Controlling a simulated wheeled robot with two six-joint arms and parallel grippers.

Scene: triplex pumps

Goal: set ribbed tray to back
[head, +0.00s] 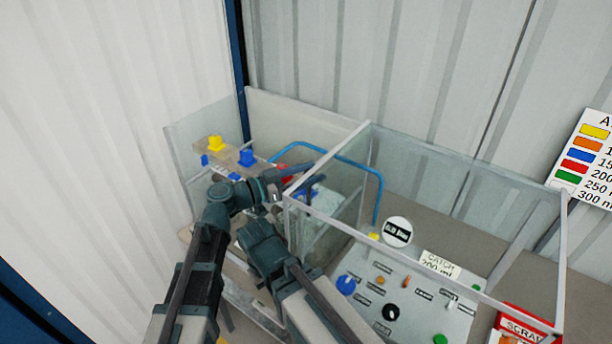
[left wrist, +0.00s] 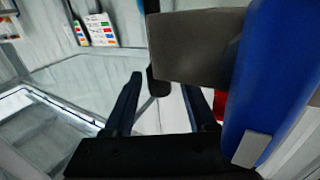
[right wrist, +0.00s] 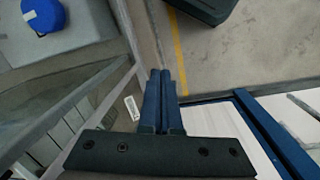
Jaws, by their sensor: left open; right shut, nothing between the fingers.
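I cannot make out a ribbed tray with certainty in any view. My left gripper (head: 290,182) reaches into the glass-walled pump enclosure (head: 465,168), close to a blue pipe and something red. In the left wrist view its fingers (left wrist: 165,92) stand apart, with a grey-brown block (left wrist: 195,48) and a large blue cylinder (left wrist: 285,75) close in front on the right. I see nothing held between them. My right gripper (right wrist: 161,82) is shut and empty, beside a glass panel and above the floor. In the head view its fingers are hidden.
A control panel (head: 405,300) with knobs and small labels, including a blue knob (head: 345,285), stands at lower middle. A colour chart (head: 592,155) hangs on the right wall.

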